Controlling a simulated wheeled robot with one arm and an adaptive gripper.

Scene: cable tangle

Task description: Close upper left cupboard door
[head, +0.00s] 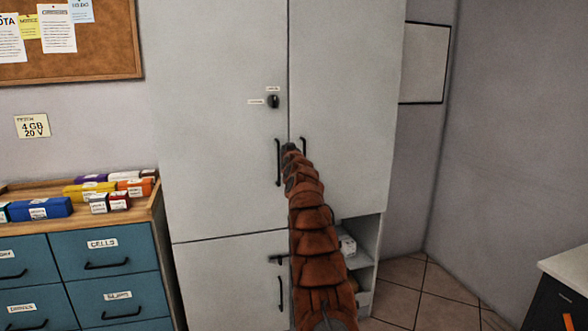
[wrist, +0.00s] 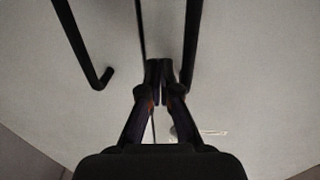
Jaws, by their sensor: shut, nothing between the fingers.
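The upper left cupboard door (head: 215,130) is a tall pale grey panel. It looks about flush with the upper right door (head: 345,90), with a thin dark seam between them. It bears a black knob (head: 273,101) with small labels and a black bar handle (head: 278,162). My gripper (head: 290,148) is shut and empty, at the seam between the two handles. In the wrist view, my gripper (wrist: 158,75) points at the door face between two bars, nearer the right bar (wrist: 191,45). Whether the fingertips touch the door is unclear.
The upper right door's handle (head: 303,147) is close beside my gripper. The lower left door (head: 225,285) appears shut. An open lower right compartment (head: 365,240) shows white items. A blue drawer unit (head: 100,262) stands left; tiled floor (head: 415,285) is clear at right.

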